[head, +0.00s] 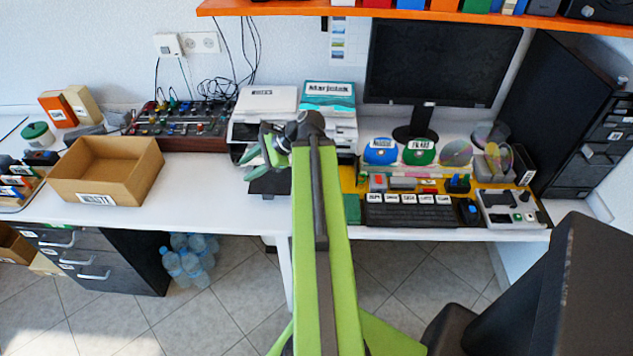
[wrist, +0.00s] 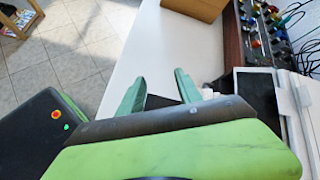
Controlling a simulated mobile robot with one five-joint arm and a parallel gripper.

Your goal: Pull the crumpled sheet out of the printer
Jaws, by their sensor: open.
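The white printer (head: 262,100) stands at the back of the white desk, left of the monitor, and my arm covers part of its front. In the wrist view the printer (wrist: 298,115) is at the right edge, with a dark part facing my gripper. A small white crumpled piece (wrist: 208,93) shows just right of my right finger; it may be the sheet, and most of it is hidden. My gripper (head: 255,148) is in front of the printer, its green fingers apart. In the wrist view my gripper (wrist: 158,85) is open, with nothing seen held between the fingers.
A cardboard box (head: 107,170) labelled WASTE stands on the desk at left. A mixer-like panel (head: 180,122) with cables is left of the printer. Keyboard (head: 408,212), discs and monitor (head: 440,60) are at right. The desk between box and printer is clear.

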